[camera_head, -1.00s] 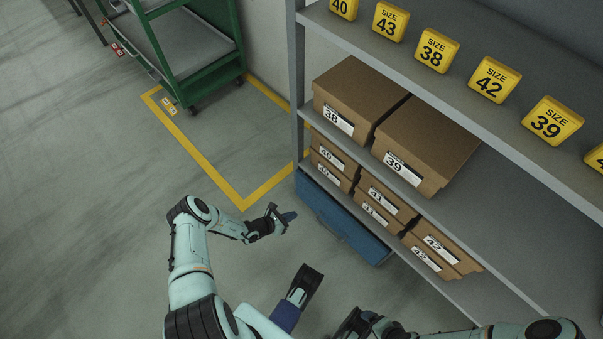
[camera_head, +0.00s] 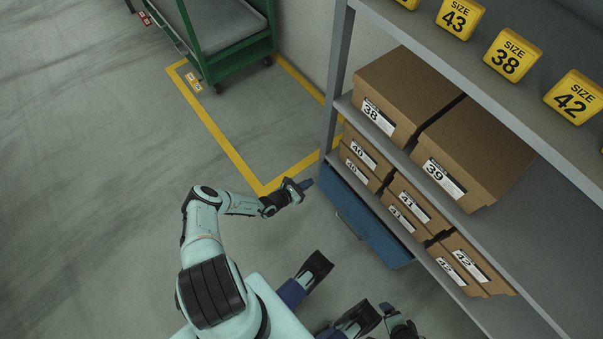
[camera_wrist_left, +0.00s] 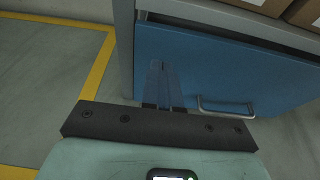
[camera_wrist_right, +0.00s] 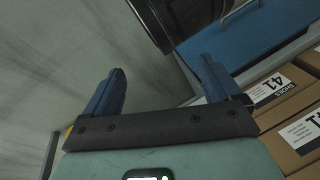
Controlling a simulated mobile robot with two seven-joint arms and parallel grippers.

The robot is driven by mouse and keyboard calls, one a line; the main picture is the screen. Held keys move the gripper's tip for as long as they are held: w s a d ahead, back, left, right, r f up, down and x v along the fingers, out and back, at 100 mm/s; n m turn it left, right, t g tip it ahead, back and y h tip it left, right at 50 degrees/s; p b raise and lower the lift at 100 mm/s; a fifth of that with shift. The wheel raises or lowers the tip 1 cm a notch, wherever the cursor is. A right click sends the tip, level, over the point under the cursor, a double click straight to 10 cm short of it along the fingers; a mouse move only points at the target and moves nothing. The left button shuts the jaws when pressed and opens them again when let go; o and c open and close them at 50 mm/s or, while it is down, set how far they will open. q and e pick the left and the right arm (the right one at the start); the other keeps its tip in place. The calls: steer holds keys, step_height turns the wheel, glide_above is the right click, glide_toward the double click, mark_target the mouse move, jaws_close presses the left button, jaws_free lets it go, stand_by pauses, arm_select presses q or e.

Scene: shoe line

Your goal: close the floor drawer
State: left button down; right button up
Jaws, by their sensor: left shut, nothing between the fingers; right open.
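The blue floor drawer (camera_head: 367,218) sits at the bottom of the grey shelf and stands out a little from it. A dark gap shows along its top edge in the left wrist view, where its blue front (camera_wrist_left: 225,68) and silver handle (camera_wrist_left: 226,108) face the camera. My left gripper (camera_head: 306,185) is shut and empty, with its fingertips (camera_wrist_left: 158,72) at the left part of the drawer front; I cannot tell whether they touch it. My right gripper (camera_wrist_right: 160,85) is open and empty, beside the lower shoe boxes. The drawer also shows in the right wrist view (camera_wrist_right: 225,45).
Shoe boxes (camera_head: 407,95) fill the shelves above the drawer. Yellow size signs (camera_head: 513,55) stand on the upper shelf. A green cart (camera_head: 222,75) stands at the back within yellow floor tape (camera_head: 225,140). The floor to the left is clear.

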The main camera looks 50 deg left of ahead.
mark_target(327, 170)
arm_select(q)
steer(key=x, duration=0.2)
steer(key=b+x, duration=0.1)
steer(key=x, duration=0.1)
steer(key=b+x, duration=0.1)
steer(key=x, duration=0.1)
steer(key=shift+w+r, duration=0.2)
steer(key=shift+r, duration=0.05)
steer(key=shift+w+r, duration=0.1)
steer(key=shift+w, duration=0.5)
arm_select(e)
steer(key=shift+h, duration=0.3)
steer(key=shift+s+d+f, duration=0.1)
steer(key=shift+d+f, duration=0.2)
steer(key=shift+f, duration=0.4)
steer(key=shift+d+f, duration=0.25)
steer(key=shift+f, duration=0.5)
steer(key=shift+s+d+f, duration=0.1)
steer(key=shift+d+f, duration=0.2)
steer(key=shift+f, duration=0.4)
arm_select(q)
steer(key=shift+w, duration=0.1)
steer(key=shift+w+d+b, duration=0.1)
steer(key=shift+w+b, duration=0.35)
steer(key=shift+w, duration=0.55)
steer(key=shift+w+r, duration=0.15)
arm_select(e)
steer(key=shift+s+f+g, duration=0.3)
steer(key=shift+s+f, duration=0.1)
steer(key=shift+s, duration=0.1)
